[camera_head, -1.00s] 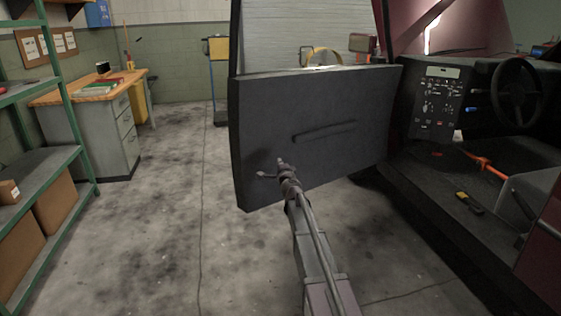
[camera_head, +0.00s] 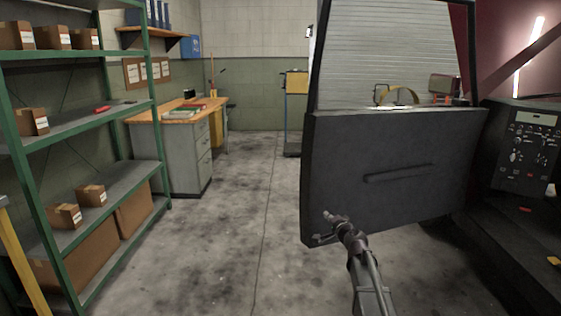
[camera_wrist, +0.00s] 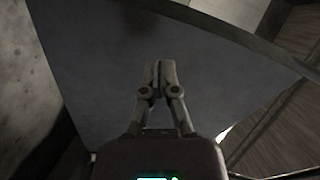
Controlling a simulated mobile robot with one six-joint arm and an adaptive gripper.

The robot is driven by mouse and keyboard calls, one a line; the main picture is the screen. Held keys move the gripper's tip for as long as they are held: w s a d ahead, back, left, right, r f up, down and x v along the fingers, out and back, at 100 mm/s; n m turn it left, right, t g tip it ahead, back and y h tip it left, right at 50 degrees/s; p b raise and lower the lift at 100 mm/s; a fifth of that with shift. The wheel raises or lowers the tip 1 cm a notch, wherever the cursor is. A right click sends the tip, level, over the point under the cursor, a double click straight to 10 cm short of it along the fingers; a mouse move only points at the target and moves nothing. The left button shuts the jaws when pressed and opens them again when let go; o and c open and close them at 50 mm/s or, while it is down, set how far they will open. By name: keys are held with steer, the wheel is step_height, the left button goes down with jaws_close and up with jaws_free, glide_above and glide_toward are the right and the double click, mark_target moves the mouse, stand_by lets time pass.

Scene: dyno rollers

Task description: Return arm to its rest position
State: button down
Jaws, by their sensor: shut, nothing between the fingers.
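My arm reaches forward from the bottom right of the head view. My gripper (camera_head: 322,228) is at its end, in front of the lower left part of an open dark vehicle door (camera_head: 400,150). In the wrist view my gripper (camera_wrist: 158,68) is shut and empty, its two fingers together. The dark door panel (camera_wrist: 90,80) fills much of the space behind the fingers there. I cannot tell whether the fingertips touch the door.
A green shelf rack (camera_head: 105,165) with several boxes stands at the left. A workbench (camera_head: 180,150) is behind it. The vehicle's dark console (camera_head: 520,150) is at the right. Bare concrete floor (camera_head: 235,230) lies clear between rack and door.

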steer(key=s+a+f+n+g+y, duration=0.1)
steer(key=s+a+f+n+g, duration=0.35)
steer(key=s, duration=0.35)
steer(key=s+a+f+n+g, duration=0.35)
steer(key=s+f, duration=0.25)
steer(key=s, duration=0.3)
steer(key=s+d+f+n+g+h, duration=0.1)
steer(key=s+d+f+g+h, duration=0.15)
steer(key=s, duration=0.35)
steer(key=s+d+f+n+g+h, duration=0.1)
steer(key=s+d+g, duration=0.15)
steer(key=s, duration=0.45)
steer(key=s+d+f+n+g+h, duration=0.1)
steer(key=s+d+f+g+h, duration=0.15)
steer(key=s, duration=0.35)
step_height(320, 180, up, 38)
steer(key=p, duration=3.8)
steer(key=shift+a, duration=0.25)
steer(key=shift+s, duration=0.1)
